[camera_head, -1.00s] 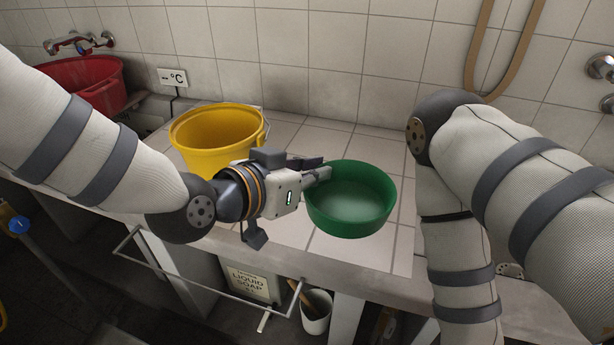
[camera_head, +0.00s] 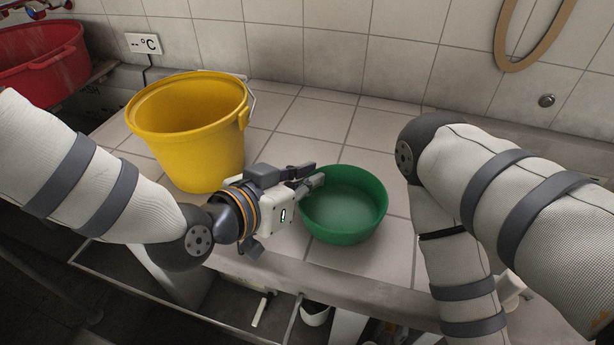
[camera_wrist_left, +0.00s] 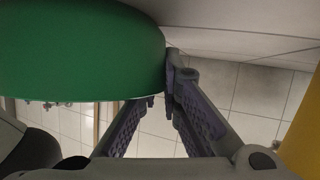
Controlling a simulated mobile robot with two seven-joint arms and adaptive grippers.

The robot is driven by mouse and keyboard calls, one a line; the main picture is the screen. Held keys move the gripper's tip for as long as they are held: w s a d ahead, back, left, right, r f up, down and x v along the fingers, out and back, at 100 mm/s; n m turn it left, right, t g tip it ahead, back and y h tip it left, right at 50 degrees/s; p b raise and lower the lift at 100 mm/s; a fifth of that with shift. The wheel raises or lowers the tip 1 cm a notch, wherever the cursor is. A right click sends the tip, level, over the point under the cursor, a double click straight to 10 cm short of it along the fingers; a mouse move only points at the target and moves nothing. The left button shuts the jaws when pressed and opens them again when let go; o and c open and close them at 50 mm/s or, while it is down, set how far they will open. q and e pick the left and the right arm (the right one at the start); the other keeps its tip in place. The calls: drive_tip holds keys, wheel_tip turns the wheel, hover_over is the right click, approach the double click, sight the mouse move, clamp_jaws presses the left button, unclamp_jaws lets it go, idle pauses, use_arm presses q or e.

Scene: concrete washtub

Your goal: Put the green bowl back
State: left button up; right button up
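The green bowl (camera_head: 344,225) is upright over the tiled counter near its front edge, right of the yellow bucket. My left gripper (camera_head: 312,178) is at the bowl's left rim, shut on its wall. In the left wrist view the bowl (camera_wrist_left: 80,55) fills the upper left. One finger runs outside the wall, and the other finger's tip is hidden behind the bowl. Whether the bowl's base touches the counter I cannot tell. My right arm comes in from the right; its gripper is out of view.
The yellow bucket (camera_head: 190,135) stands on the counter (camera_head: 310,120) close behind my left gripper. A red tub (camera_head: 40,65) is at the far left. A hose (camera_head: 510,45) hangs on the wall. Bare tiles lie behind the bowl. A white container (camera_head: 315,314) is under the counter.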

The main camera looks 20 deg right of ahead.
use_arm(q)
drive_tip(key=o, duration=0.4)
drive_tip(key=shift+r, duration=0.2)
drive_tip(key=p+v, duration=0.1)
drive_tip(key=v, duration=1)
drive_tip(key=shift+s+r+p, duration=0.1)
drive_tip(key=shift+p, duration=0.2)
drive_tip(key=shift+s+a, duration=0.25)
drive_tip(key=shift+a, duration=0.1)
use_arm(e)
drive_tip(key=shift+w+r+t, duration=0.3)
drive_tip(key=shift+w+r, duration=0.55)
drive_tip(key=shift+r, duration=0.1)
